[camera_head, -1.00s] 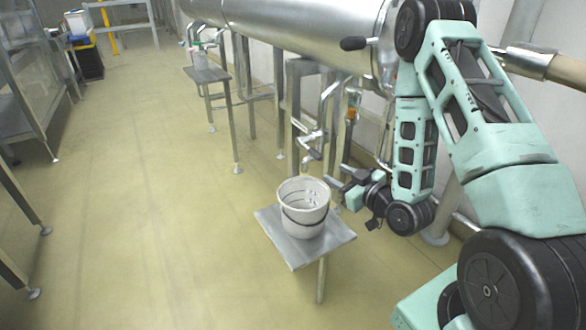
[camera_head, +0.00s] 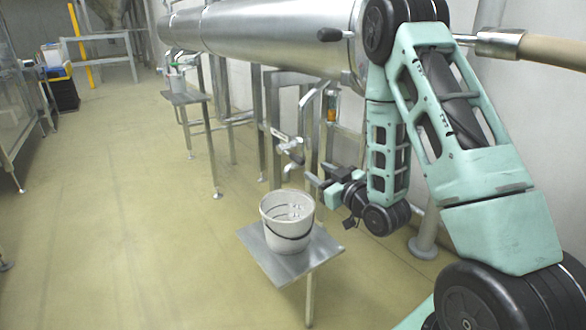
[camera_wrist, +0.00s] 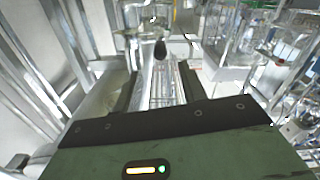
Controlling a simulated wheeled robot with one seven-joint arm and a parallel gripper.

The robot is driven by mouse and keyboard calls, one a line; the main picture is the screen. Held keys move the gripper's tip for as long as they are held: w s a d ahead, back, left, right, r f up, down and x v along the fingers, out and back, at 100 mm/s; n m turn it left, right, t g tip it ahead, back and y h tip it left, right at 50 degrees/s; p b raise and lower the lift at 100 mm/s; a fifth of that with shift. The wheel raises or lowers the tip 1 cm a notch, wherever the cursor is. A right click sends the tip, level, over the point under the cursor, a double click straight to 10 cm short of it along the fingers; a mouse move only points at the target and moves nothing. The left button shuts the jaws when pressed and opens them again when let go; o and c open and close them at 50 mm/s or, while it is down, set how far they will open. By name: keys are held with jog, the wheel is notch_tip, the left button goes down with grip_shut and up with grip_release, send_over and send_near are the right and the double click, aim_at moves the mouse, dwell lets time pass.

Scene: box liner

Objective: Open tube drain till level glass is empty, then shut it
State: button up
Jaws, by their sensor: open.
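The tube drain (camera_head: 288,145) is a metal pipe and valve below the big steel tube (camera_head: 270,40), with its outlet above a white bucket (camera_head: 278,243). An upright fitting with an amber part (camera_head: 331,108), possibly the level glass, stands right of the drain; its level is too small to read. My gripper (camera_head: 314,180) is open and empty, just right of and below the drain valve. In the wrist view my gripper (camera_wrist: 158,90) has its fingers apart, with a dark rounded knob (camera_wrist: 160,48) and bright metal pipes beyond them. Whether the valve is open is unclear.
The bucket stands on a small metal table (camera_head: 266,262) close below my gripper. Another small table (camera_head: 185,98) with a container stands farther back along the tube. Metal legs and pipes crowd the area behind the drain.

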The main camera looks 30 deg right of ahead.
aim_at(290, 154)
jog(key=w, duration=0.8)
jog(key=w+b, duration=0.1)
jog(key=w, duration=0.3)
jog(key=shift+w+a, duration=0.1)
jog(key=shift+a, duration=0.15)
jog(key=shift+r, duration=0.1)
grip_shut()
